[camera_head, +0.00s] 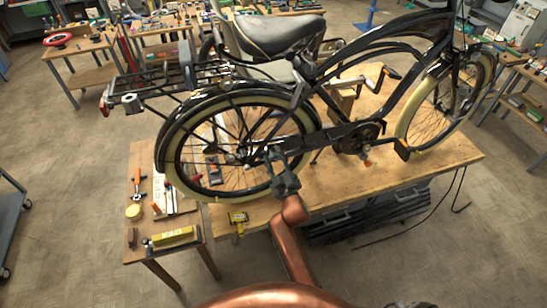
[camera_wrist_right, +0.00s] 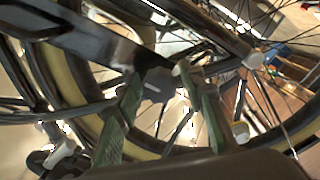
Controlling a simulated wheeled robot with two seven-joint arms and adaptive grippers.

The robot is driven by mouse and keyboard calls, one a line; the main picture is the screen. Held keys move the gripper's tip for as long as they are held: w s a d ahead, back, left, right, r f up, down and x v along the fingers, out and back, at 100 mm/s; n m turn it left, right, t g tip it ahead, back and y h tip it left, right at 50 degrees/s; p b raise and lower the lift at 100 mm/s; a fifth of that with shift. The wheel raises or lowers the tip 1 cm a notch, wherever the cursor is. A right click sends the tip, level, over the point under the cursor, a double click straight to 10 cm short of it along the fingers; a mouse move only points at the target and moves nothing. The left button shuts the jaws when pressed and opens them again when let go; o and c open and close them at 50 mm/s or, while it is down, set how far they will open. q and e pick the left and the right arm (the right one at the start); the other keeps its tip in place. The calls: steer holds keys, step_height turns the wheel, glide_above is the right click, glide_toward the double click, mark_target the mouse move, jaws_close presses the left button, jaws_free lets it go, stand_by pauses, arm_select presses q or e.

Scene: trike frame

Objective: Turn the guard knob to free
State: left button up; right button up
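A black bicycle stands on a wooden bench (camera_head: 430,160), with its dark chain guard (camera_head: 325,137) running along the near side. In the right wrist view a grey, angular knob (camera_wrist_right: 158,85) sits at the end of the dark guard (camera_wrist_right: 95,42). My right gripper (camera_head: 278,158) is raised at the guard's rear end, in front of the rear wheel. In the wrist view its two greenish fingers (camera_wrist_right: 160,90) stand apart on either side of the knob. Contact with the knob cannot be made out. In the head view the gripper hides the knob. My left gripper is out of view.
The cream-tyred rear wheel (camera_head: 178,145) and its spokes are close beside the gripper. A yellow tool (camera_head: 238,218) lies at the bench's near edge. A small side table (camera_head: 190,252) at left holds several tools.

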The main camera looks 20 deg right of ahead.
steer(key=shift+o, duration=0.5)
steer(key=s, duration=1.2)
steer(key=shift+d, duration=0.2)
